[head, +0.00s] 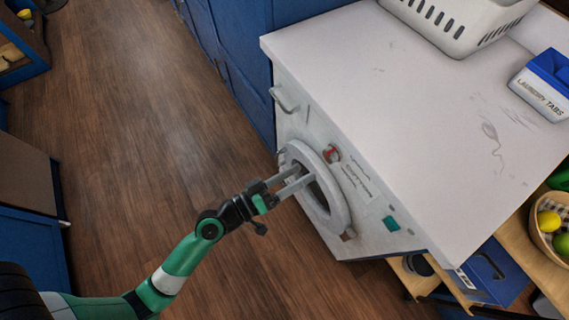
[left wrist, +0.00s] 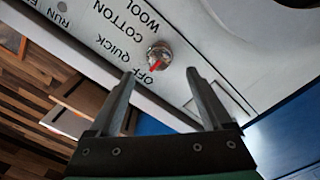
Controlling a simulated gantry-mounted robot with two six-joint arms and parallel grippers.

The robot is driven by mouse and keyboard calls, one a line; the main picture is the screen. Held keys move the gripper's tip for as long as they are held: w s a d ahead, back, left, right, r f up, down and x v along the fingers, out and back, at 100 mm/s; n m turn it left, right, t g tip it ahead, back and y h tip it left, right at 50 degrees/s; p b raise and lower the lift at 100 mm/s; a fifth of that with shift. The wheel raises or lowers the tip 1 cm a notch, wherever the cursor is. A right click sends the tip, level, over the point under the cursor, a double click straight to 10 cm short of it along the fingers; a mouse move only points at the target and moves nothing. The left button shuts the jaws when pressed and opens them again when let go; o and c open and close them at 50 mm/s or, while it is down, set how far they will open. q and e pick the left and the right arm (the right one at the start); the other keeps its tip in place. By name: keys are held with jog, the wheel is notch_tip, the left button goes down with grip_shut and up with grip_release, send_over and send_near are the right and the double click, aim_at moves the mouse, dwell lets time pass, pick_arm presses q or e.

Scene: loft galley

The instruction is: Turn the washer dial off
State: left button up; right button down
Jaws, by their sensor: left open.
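The washer (head: 350,125) is white with a round door (head: 335,213) on its front. Its dial (head: 332,153) is a small silver knob with a red mark, above the door in the head view. In the left wrist view the dial (left wrist: 158,55) sits beside the printed OFF, QUICK, COTTON and WOOL. Its red mark lies on the lower-left side, near OFF; the exact setting is hard to tell. My left gripper (head: 301,178) is open and empty in front of the washer. In the left wrist view its fingertips (left wrist: 160,73) stand either side of the dial's line, apparently short of it.
A white basket (head: 455,25) and a laundry tabs box (head: 545,85) stand on the washer top. A drawer handle (head: 284,100) and a green button (head: 391,223) are on the front. A fruit bowl (head: 550,230) is at right. The wooden floor at left is clear.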

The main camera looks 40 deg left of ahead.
pick_arm(q)
jog(key=v, duration=0.3)
jog(key=shift+s, duration=0.4)
jog(key=shift+r, duration=0.1)
